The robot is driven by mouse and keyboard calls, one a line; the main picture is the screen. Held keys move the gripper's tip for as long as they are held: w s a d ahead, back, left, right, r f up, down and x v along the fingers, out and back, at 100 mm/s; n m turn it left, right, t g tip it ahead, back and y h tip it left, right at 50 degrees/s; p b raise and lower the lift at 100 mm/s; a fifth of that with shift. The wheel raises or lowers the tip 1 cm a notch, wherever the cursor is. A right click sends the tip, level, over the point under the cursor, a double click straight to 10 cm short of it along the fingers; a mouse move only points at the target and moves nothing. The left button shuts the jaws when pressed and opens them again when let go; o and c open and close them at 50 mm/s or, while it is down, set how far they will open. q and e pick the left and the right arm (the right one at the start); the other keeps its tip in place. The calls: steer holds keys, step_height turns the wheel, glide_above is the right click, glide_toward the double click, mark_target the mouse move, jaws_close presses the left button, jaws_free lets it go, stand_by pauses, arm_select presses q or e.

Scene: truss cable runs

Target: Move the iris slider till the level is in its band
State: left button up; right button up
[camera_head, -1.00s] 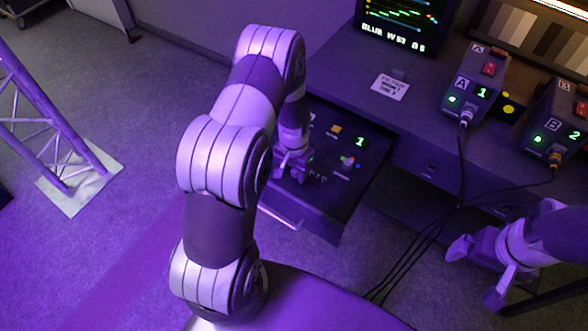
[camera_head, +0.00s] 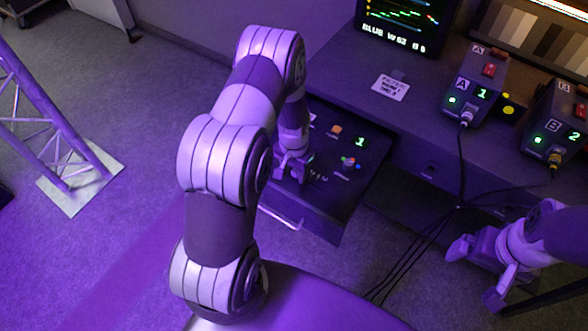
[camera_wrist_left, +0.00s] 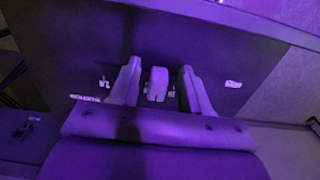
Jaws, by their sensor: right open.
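In the left wrist view a pale block-shaped knob (camera_wrist_left: 157,84), which looks like the slider, stands between the two fingers of my left gripper (camera_wrist_left: 160,88). A gap shows on each side of it, so the fingers look open around it. In the head view my left gripper (camera_head: 291,168) is down at the left part of the control panel (camera_head: 325,205), and my arm hides part of it. The monitor (camera_head: 398,20) shows coloured traces and a small "BLUE W" readout, seemingly 62; the band is hard to make out. My right gripper (camera_head: 480,265) is open and empty, right of the panel.
Box A (camera_head: 475,90) and box B (camera_head: 555,125) stand on the desk at right, with black cables (camera_head: 430,235) hanging from them. A paper label (camera_head: 390,87) lies on the desk. A truss (camera_head: 50,130) stands on the open floor at left.

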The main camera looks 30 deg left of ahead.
mark_target(294, 172)
arm_select(q)
step_height(294, 172, up, 13)
steer(key=shift+f, duration=0.15)
stand_by(0.5)
steer(key=s+d+r+t+p, duration=0.1)
steer(key=s+d+r+p, duration=0.1)
steer(key=s+d+r, duration=0.6)
steer(key=s+r, duration=0.2)
steer(key=s, duration=0.2)
steer(key=shift+s+d+n, duration=0.15)
steer(key=shift+n, duration=0.25)
steer(key=shift+s, duration=0.15)
